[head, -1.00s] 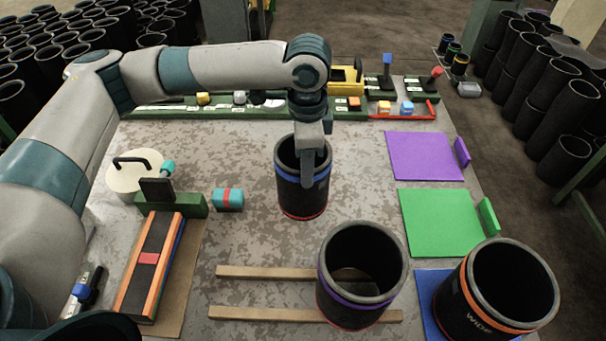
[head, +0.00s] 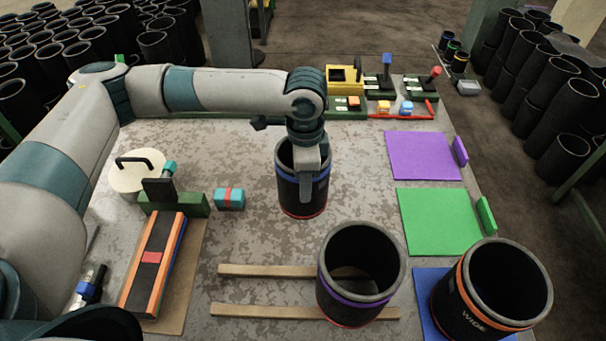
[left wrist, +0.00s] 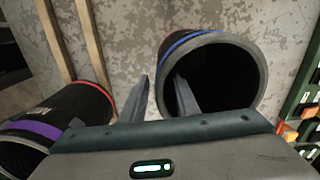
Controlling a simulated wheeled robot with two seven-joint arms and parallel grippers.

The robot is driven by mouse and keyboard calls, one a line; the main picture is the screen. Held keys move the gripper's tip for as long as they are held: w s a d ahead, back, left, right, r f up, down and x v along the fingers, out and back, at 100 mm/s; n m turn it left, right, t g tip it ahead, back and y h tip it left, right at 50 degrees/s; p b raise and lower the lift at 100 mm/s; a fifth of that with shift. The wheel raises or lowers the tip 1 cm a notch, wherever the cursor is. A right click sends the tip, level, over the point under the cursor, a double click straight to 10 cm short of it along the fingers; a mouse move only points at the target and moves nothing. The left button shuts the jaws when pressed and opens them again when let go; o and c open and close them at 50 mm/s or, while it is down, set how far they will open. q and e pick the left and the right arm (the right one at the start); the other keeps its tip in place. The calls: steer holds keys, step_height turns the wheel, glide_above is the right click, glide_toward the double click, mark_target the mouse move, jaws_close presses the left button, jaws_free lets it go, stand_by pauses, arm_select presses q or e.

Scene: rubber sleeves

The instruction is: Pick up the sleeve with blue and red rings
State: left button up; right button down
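The black sleeve (head: 290,196) with a blue ring near its top and a red ring at its base stands upright mid-table. My right gripper is not in view.
An orange-ringed sleeve (head: 468,315) stands on a blue mat (head: 428,290). Green (head: 440,220) and purple (head: 422,155) mats are bare. A cyan block with a red band (head: 230,199) lies left.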

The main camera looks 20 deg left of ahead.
arm_select(q)
step_height(320, 180, down, 2)
steer(key=shift+f, duration=0.1)
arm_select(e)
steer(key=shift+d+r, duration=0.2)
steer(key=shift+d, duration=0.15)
arm_select(q)
jaws_close()
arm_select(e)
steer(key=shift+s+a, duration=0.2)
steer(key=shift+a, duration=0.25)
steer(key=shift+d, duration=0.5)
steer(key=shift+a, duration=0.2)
